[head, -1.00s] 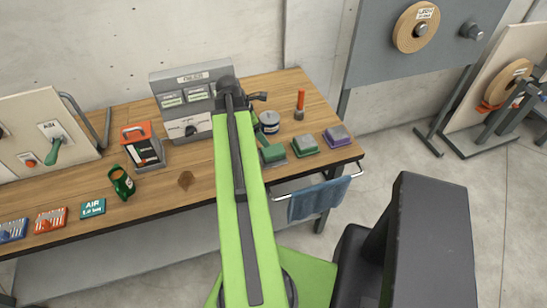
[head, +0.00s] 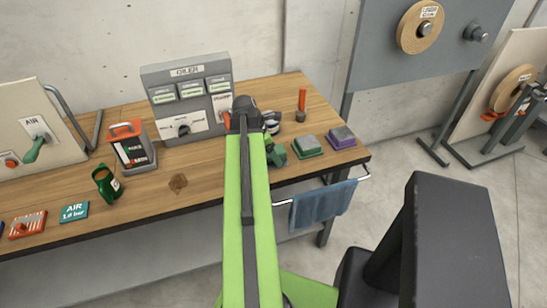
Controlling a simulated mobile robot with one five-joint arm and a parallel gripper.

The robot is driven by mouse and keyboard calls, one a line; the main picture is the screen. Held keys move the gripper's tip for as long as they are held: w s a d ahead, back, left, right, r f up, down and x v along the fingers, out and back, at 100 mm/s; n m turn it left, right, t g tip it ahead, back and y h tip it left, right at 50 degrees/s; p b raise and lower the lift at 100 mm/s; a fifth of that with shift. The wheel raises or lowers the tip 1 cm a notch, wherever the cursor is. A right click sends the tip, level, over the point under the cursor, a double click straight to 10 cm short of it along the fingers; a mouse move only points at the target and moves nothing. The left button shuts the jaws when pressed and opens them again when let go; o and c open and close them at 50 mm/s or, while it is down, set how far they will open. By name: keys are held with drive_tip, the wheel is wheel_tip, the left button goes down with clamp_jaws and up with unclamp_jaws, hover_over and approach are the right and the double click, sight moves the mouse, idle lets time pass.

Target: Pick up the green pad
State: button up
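The green pad (head: 308,146) lies on the right part of the wooden workbench, a green block with a grey-green top. The purple pad (head: 341,138) lies just to its right. My green arm reaches up over the bench from below. My gripper (head: 271,121) is at its far end, above and to the left of the green pad and apart from it. The fingers are small and dark and overlap the items behind, so I cannot tell whether they are open.
A dark green item (head: 277,155), partly hidden by my arm, sits left of the green pad. An orange-red peg (head: 301,104) stands behind the pad. The grey control box (head: 188,97) stands left of my arm. A blue cloth (head: 320,204) hangs on the front rail.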

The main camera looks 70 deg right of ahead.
drive_tip(key=shift+r, duration=0.1)
drive_tip(key=c, duration=1.5)
drive_tip(key=shift+o, duration=0.2)
